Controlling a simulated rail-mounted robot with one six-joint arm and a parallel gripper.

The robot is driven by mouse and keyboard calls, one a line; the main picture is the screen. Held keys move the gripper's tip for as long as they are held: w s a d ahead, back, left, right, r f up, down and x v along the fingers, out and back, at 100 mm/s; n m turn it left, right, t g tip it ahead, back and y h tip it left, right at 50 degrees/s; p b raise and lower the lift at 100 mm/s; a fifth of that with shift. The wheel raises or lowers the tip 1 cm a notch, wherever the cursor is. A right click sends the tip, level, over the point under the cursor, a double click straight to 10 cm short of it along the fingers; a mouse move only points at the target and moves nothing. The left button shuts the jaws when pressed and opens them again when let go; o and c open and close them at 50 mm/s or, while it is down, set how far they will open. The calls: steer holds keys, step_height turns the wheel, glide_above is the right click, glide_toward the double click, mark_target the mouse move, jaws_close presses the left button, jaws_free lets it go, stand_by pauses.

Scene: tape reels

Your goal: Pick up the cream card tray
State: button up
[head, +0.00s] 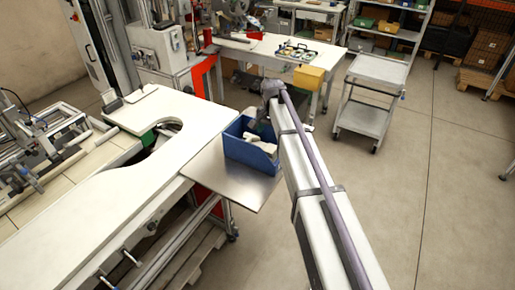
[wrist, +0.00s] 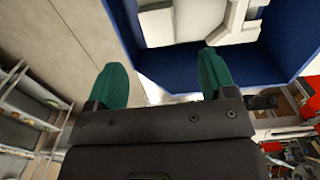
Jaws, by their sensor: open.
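Pale cream pieces (head: 262,138) lie in a blue bin (head: 238,150) at the end of the white bench. In the wrist view, cream shapes (wrist: 200,18) show inside the blue bin (wrist: 185,66) at the top. I cannot tell which of them is the card tray. My gripper (wrist: 164,72) has two green fingers spread apart. Nothing shows between them but the bin's edge and the background. The fingertips are close to the bin's wall; I cannot tell whether they touch it. In the head view my arm reaches to the bin and partly hides its right side.
The bin stands on a bare metal plate (head: 240,188) joined to the white bench (head: 120,190). A grey trolley (head: 368,100) and a table with a yellow box (head: 309,77) stand behind. The floor at right is clear.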

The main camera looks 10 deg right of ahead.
mark_target(270, 148)
step_height(270, 148, down, 9)
steer(key=b, duration=0.7)
steer(key=shift+d+f+b, duration=0.1)
steer(key=shift+f+b, duration=0.1)
steer(key=shift+b, duration=0.15)
steer(key=shift+r, duration=0.3)
steer(key=c, duration=1.1)
